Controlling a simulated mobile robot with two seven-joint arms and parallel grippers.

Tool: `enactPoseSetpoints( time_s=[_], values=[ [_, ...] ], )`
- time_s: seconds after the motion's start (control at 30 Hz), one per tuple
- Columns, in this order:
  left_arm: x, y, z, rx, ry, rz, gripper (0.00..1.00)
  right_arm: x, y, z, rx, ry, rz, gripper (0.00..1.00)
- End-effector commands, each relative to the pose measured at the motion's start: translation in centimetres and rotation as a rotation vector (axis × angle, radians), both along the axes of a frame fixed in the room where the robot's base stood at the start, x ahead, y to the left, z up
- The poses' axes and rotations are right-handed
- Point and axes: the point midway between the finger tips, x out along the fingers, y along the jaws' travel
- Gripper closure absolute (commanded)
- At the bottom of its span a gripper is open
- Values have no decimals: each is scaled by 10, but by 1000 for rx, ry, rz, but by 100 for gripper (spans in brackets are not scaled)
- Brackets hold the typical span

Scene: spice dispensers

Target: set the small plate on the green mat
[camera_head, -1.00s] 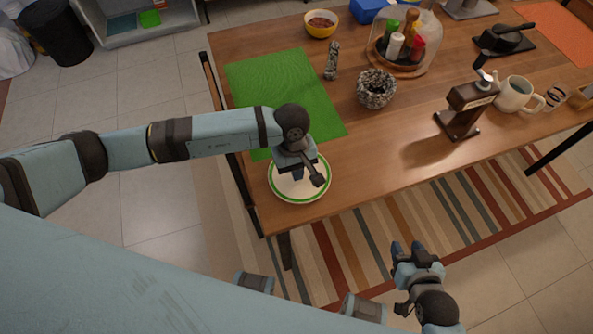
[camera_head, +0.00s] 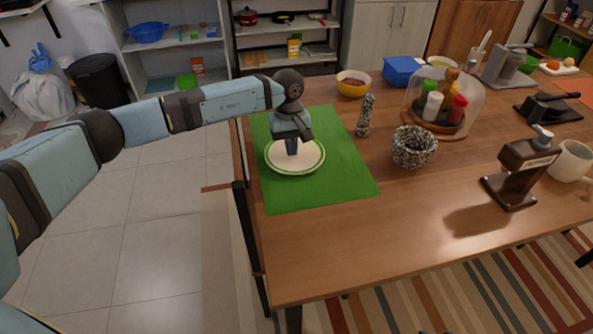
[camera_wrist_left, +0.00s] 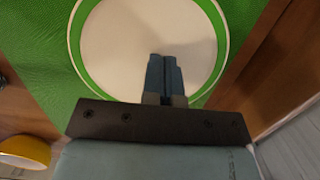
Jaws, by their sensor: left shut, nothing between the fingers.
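The small plate (camera_head: 281,163) is white with a green ring near its rim. It appears over the upper left part of the green mat (camera_head: 330,185), near the table's left edge. My left gripper (camera_head: 291,150) is above the plate, pointing down, shut with nothing between its fingers. In the left wrist view the shut fingers (camera_wrist_left: 166,75) show in front of the plate's pale face (camera_wrist_left: 115,50), with the green mat (camera_wrist_left: 30,50) around it. Whether the fingertips touch the plate cannot be told. My right gripper is out of view.
A mottled stone bowl (camera_head: 414,148) and a pepper mill (camera_head: 365,115) stand right of the mat. A yellow bowl (camera_head: 353,84) is behind it. A glass-covered spice tray (camera_head: 440,118) and a brown dispenser (camera_head: 515,175) stand farther right. The front table surface is clear.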

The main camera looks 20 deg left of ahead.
Motion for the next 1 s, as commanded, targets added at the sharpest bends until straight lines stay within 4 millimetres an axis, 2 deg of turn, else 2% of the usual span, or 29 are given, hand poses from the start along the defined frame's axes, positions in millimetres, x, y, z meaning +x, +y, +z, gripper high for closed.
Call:
enactPoseSetpoints(
  time_s=[0.03,0.37,0.6,0.93,1.0],
  values=[
    [0,6,-11,11,10,6,100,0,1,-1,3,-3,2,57],
    [0,6,-9,11,11,6,100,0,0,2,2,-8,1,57],
    [1,5,7,10,9,5,100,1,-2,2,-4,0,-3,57],
    [-4,-3,12,10,5,6,100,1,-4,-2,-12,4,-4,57],
    [10,6,12,12,4,12,100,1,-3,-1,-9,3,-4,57]
  ],
)
